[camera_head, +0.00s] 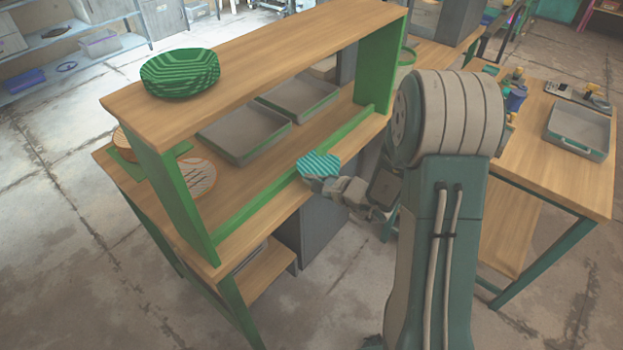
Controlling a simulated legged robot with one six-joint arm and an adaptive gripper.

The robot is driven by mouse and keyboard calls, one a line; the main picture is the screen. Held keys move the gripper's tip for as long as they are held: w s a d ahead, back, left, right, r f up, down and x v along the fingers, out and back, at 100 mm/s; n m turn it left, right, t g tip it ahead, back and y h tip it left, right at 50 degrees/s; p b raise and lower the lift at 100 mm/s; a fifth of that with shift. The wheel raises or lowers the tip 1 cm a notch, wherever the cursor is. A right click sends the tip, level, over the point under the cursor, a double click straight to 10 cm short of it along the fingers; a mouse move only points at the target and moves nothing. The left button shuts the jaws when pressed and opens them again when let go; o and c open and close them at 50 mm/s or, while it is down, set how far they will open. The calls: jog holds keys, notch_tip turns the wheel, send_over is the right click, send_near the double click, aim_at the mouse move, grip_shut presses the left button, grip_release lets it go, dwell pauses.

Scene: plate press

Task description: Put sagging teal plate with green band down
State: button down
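The teal plate (320,163) is small in view, with light and dark teal stripes. It is at the end of my gripper (312,181), in front of the bench's green front rail. My gripper reaches in from the right and its fingers meet the plate's near edge; they look shut on it. The fingers are small and partly hidden by the plate. A green band or sag cannot be made out at this size.
Below are two grey trays (244,158) (325,112) and a round striped plate (196,176) at left. Green uprights (175,195) bound the shelf. A side table (545,150) at right holds another tray (580,155).

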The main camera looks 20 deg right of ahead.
jog(key=shift+a+f, duration=0.1)
jog(key=shift+f, duration=0.4)
jog(key=c, duration=0.8)
grip_release()
